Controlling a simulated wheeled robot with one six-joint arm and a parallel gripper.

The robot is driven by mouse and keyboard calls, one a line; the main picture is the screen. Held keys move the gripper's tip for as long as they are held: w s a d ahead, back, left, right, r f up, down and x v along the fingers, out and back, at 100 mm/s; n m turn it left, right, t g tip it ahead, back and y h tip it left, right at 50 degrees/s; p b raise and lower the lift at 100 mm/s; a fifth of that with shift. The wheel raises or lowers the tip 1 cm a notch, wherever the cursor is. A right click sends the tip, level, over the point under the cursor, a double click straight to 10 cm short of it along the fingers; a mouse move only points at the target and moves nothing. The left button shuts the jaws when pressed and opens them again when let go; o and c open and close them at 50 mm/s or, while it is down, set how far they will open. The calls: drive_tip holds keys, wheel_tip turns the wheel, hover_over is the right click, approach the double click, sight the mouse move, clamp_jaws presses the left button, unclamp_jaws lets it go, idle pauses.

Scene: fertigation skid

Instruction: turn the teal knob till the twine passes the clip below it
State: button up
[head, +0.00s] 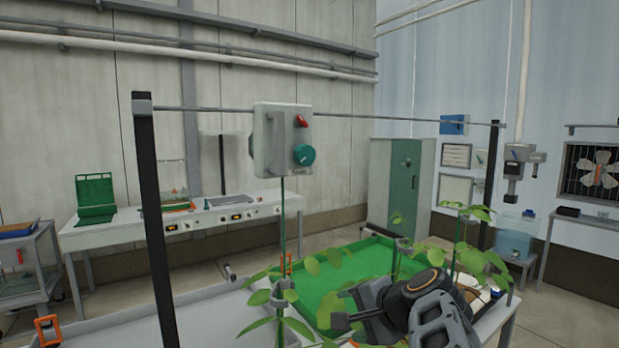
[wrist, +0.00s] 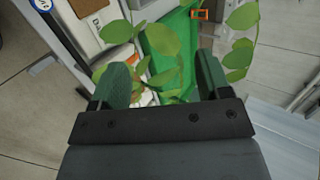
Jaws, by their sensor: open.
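The teal knob (head: 304,155) is on the lower right front of a grey box (head: 271,140) hung on the overhead wire, in the head view. Green twine (head: 282,215) runs straight down from the box to a plant. A grey clip (head: 284,292) sits around the twine or stem below the box. My gripper (head: 348,320) is low and to the right of the clip, apart from the knob. In the wrist view my gripper (wrist: 160,78) is open, its green fingers wide apart, with leaves in view between and beyond them. The knob is not identifiable in the wrist view.
A red lever (head: 301,121) is above the knob. A dark post (head: 158,220) stands left of the box. A green tray (head: 345,280) and leafy plants (head: 465,262) lie around my arm. The air in front of the box looks clear.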

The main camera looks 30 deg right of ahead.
wheel_tip(320, 180, up, 16)
drive_tip(key=d+m+t+y, duration=0.2)
drive_tip(key=d+m+t, duration=0.1)
drive_tip(key=m+t, duration=0.35)
drive_tip(key=m+t+y, duration=0.2)
drive_tip(key=t+y, duration=0.1)
approach(310, 158)
drive_tip(key=p+x, duration=0.4)
drive_tip(key=x, duration=0.6)
drive_tip(key=shift+a, duration=0.15)
drive_tip(key=shift+c, duration=0.4)
drive_tip(key=c, duration=0.7)
drive_tip(key=shift+c, duration=0.7)
drive_tip(key=shift+n+y, duration=0.3)
drive_tip(key=shift+n, duration=0.05)
